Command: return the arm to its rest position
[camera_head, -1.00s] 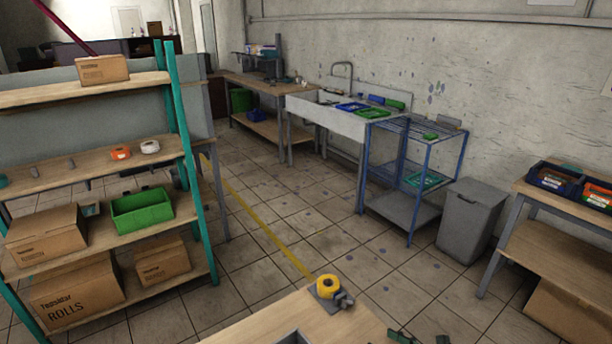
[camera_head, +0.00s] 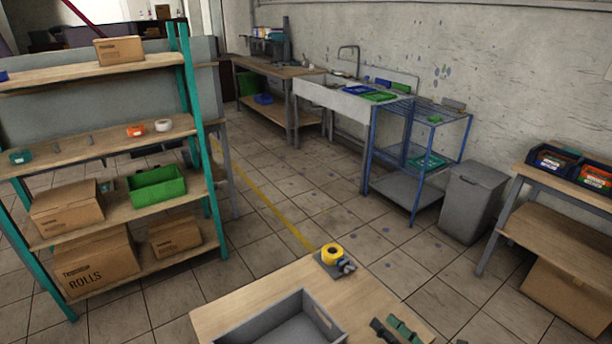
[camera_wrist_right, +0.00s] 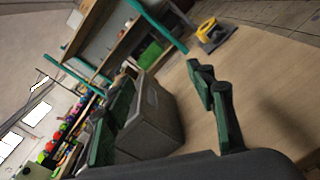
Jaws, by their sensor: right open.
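My right gripper (camera_head: 397,332) shows at the bottom edge of the head view, over the right part of a wooden table (camera_head: 240,301). Only its green-padded fingers and dark finger links show there. In the right wrist view its fingers (camera_wrist_right: 163,80) are spread apart with nothing held between them. A grey open bin (camera_head: 331,324) stands on the table to the left of this gripper; in the wrist view the bin (camera_wrist_right: 157,118) appears beyond the gap between the fingers. My left gripper is in neither view.
A yellow tape roll on a dispenser (camera_head: 332,254) stands at the table's far edge. A shelf with a green bin (camera_head: 157,188) and cardboard boxes (camera_head: 96,262) is at the left. A blue rack (camera_head: 418,158), grey waste bin (camera_head: 470,203) and workbench (camera_head: 560,224) stand right. Tiled floor between is clear.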

